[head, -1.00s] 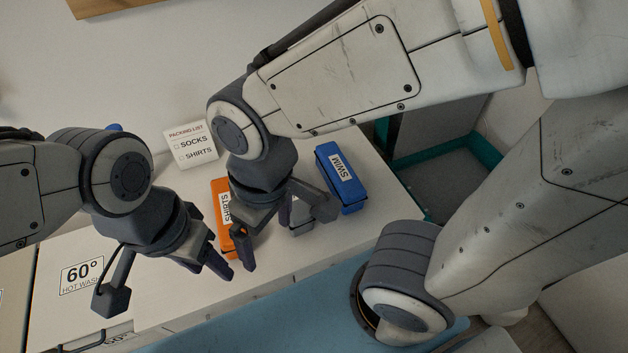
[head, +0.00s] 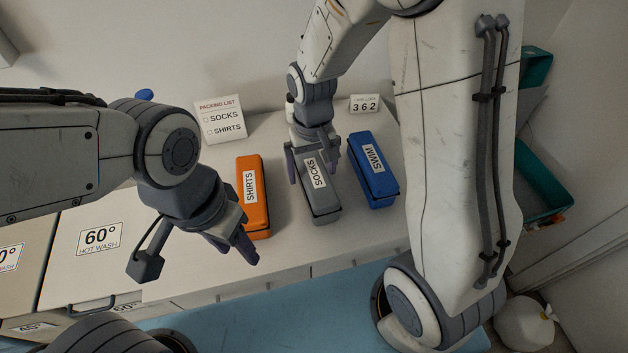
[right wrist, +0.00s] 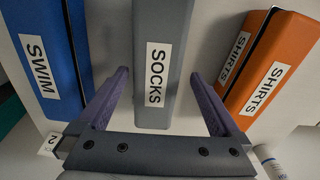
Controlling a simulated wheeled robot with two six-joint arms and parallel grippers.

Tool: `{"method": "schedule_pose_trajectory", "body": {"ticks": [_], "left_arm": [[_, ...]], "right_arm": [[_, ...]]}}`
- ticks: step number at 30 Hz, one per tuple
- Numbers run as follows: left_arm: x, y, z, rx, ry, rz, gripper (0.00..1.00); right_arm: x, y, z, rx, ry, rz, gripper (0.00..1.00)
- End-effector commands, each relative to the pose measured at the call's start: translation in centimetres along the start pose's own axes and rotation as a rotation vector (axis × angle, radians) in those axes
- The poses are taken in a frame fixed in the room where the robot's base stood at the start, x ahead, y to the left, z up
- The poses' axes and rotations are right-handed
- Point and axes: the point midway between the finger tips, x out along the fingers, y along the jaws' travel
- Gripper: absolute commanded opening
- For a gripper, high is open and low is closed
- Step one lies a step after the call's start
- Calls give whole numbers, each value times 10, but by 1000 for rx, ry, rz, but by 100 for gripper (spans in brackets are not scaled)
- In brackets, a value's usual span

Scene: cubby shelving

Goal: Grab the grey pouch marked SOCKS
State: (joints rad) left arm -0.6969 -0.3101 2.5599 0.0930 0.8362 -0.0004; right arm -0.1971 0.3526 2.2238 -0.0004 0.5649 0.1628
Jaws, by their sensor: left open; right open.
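The grey SOCKS pouch (head: 322,206) lies on the white counter between the orange and blue pouches, its label facing up. My right gripper (head: 313,172) is open over the pouch's far part, with a finger on each side. In the right wrist view the grey pouch (right wrist: 162,28) runs between the open fingers of this gripper (right wrist: 161,75), with a gap on both sides. My left gripper (head: 199,258) is open and empty at the counter's front, left of the orange pouch.
The orange SHIRTS pouch (head: 253,213) lies left of the grey one, the blue SWIM pouch (head: 373,178) right. A packing list card (head: 220,119) and a 362 card (head: 364,104) stand behind. A teal-edged bin (head: 540,190) is at the right.

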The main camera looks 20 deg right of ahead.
Motion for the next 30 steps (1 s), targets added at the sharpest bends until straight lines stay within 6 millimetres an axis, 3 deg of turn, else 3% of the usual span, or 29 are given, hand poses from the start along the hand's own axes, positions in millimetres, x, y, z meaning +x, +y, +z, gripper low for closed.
{"method": "schedule_pose_trajectory", "body": {"ticks": [9,18,26,30], "left_arm": [[-4,0,0,0,0,0,50],[-4,0,0,0,0,0,50],[-4,0,0,0,0,0,50],[-4,0,0,0,0,0,50]], "right_arm": [[44,5,1,0,-5,1,100],[48,4,0,0,0,0,100],[48,4,0,0,0,0,1],[47,4,0,0,1,0,1]]}}
